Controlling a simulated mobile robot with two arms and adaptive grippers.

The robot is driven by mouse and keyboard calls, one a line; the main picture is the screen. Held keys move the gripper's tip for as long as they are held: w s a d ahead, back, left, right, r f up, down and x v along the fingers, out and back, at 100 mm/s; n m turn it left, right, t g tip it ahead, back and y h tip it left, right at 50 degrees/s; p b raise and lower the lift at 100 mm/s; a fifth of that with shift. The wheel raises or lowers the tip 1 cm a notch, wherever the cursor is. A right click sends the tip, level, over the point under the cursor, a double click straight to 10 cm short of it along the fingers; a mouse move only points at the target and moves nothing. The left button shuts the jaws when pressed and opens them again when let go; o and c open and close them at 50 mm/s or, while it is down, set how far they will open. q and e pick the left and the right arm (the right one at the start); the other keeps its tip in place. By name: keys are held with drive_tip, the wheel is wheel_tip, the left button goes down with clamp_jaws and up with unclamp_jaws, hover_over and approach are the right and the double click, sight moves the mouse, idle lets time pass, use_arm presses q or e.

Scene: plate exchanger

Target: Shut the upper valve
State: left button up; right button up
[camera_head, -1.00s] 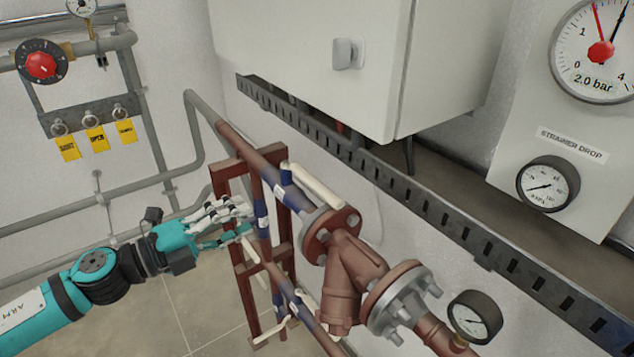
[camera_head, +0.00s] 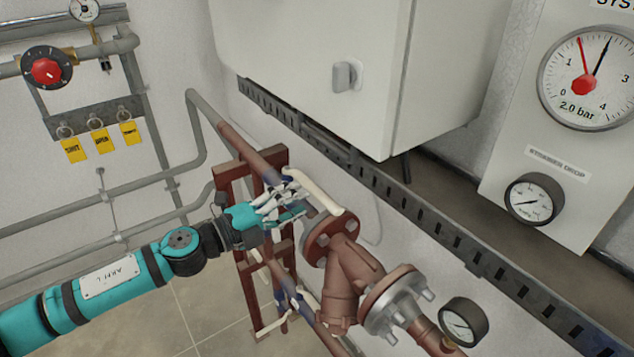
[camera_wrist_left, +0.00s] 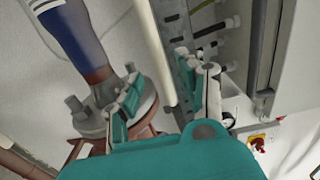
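The upper valve has a blue body (camera_head: 270,177) on the brown sloping pipe and a long cream lever (camera_head: 320,192) that lies roughly along the pipe. My left gripper (camera_head: 290,203) is at the upper valve, its fingers beside the lever and partly covering the blue body. In the left wrist view, the two fingers of my left gripper (camera_wrist_left: 166,95) are spread apart. The cream lever (camera_wrist_left: 156,50) shows in the gap between them, and I cannot tell whether a finger touches it. My right gripper is not in view.
A brown flanged strainer (camera_head: 352,280) sits just down the pipe. A lower pipe with another blue valve (camera_head: 285,290) runs beneath. A brown frame (camera_head: 235,185) stands behind my gripper. A slotted grey rail (camera_head: 420,217) and a white cabinet (camera_head: 310,60) are above right.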

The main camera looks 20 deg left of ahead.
sight(312, 193)
use_arm(q)
drive_tip(key=p+x, duration=0.1)
drive_tip(key=x, duration=0.3)
drive_tip(key=shift+w+d+r+p, duration=0.15)
drive_tip(key=shift+w+d+p, duration=0.05)
drive_tip(key=shift+p, duration=0.2)
drive_tip(key=shift+w+d, duration=0.4)
drive_tip(key=shift+w, duration=0.1)
drive_tip(key=shift+c, duration=0.4)
clamp_jaws()
